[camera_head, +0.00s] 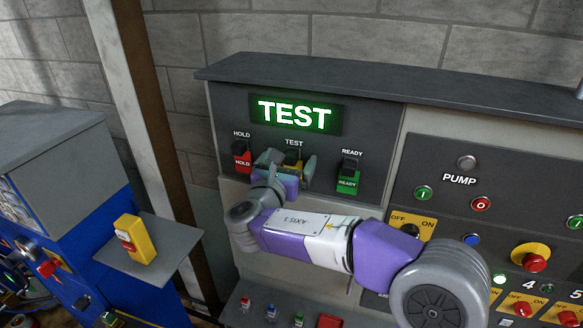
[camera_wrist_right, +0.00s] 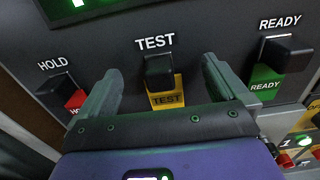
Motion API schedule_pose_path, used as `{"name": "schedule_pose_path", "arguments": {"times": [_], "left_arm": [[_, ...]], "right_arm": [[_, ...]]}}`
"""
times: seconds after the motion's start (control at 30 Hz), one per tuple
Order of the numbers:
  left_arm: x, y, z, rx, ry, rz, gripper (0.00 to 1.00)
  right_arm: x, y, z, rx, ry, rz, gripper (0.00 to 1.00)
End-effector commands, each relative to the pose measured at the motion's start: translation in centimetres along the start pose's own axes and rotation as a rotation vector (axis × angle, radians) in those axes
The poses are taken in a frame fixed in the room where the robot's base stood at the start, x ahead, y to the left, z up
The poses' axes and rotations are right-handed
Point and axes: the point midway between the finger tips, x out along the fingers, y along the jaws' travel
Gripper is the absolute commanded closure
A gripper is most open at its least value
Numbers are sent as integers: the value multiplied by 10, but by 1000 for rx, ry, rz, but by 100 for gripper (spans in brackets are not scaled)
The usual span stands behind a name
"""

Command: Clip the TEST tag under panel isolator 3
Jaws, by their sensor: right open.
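The TEST tag, a yellow plate with a black clip on top (camera_wrist_right: 160,72), hangs on the dark panel under the word TEST. In the head view the tag (camera_head: 292,160) is partly hidden by my right gripper. My right gripper (camera_head: 286,165) is open, with one finger on each side of the tag. In the right wrist view the gripper (camera_wrist_right: 161,76) shows a gap between each finger and the clip. Isolators with numbers 4 and 5 (camera_head: 528,308) show at the lower right; I cannot make out a number 3. My left gripper is not in view.
The red HOLD tag (camera_head: 242,158) and green READY tag (camera_head: 347,178) hang either side. A lit green TEST sign (camera_head: 295,115) is above. The pump panel (camera_head: 460,147) is at right, partly behind my arm. A yellow object (camera_head: 135,240) stands on a grey shelf (camera_head: 172,238) at left.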

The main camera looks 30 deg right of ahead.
Motion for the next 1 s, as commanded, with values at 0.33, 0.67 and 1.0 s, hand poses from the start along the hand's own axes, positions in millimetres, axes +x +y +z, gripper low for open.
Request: {"name": "schedule_pose_path", "arguments": {"times": [0.33,0.67,1.0], "left_arm": [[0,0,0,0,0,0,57],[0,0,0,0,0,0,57],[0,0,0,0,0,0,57]], "right_arm": [[0,0,0,0,0,0,5],[0,0,0,0,0,0,55],[0,0,0,0,0,0,99]]}}
